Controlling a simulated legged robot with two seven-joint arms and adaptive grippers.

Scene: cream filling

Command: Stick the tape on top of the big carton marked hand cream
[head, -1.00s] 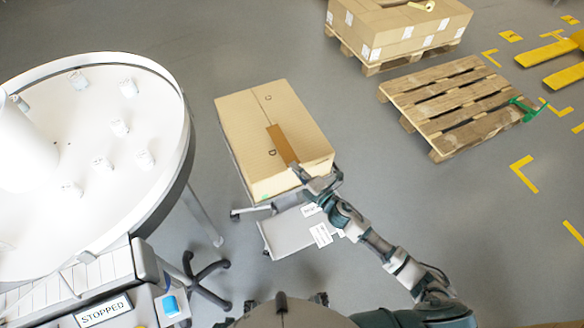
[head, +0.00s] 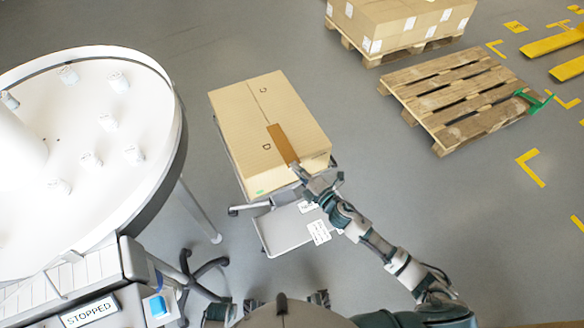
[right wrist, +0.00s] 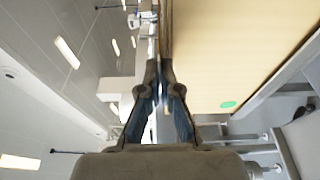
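The big carton (head: 235,120) stands on a small wheeled cart, its tan top towards me. It fills the upper right of the right wrist view (right wrist: 230,50). I cannot read "hand cream" on it; its top has small dark marks. The tape (head: 282,143) is a stiff-looking brown strip, seen over the carton's top near its right side. My right gripper (head: 300,172), by the carton's front edge, is shut on the tape's near end. In the right wrist view the fingertips (right wrist: 160,68) are close together. Whether the tape touches the carton I cannot tell. My left gripper is not in view.
A round white table (head: 90,210) with several small white jars stands at left, above a machine with a "STOPPED" sign (head: 90,311). An empty wooden pallet (head: 465,100) and a loaded pallet (head: 400,20) stand at right. Grey floor between is free.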

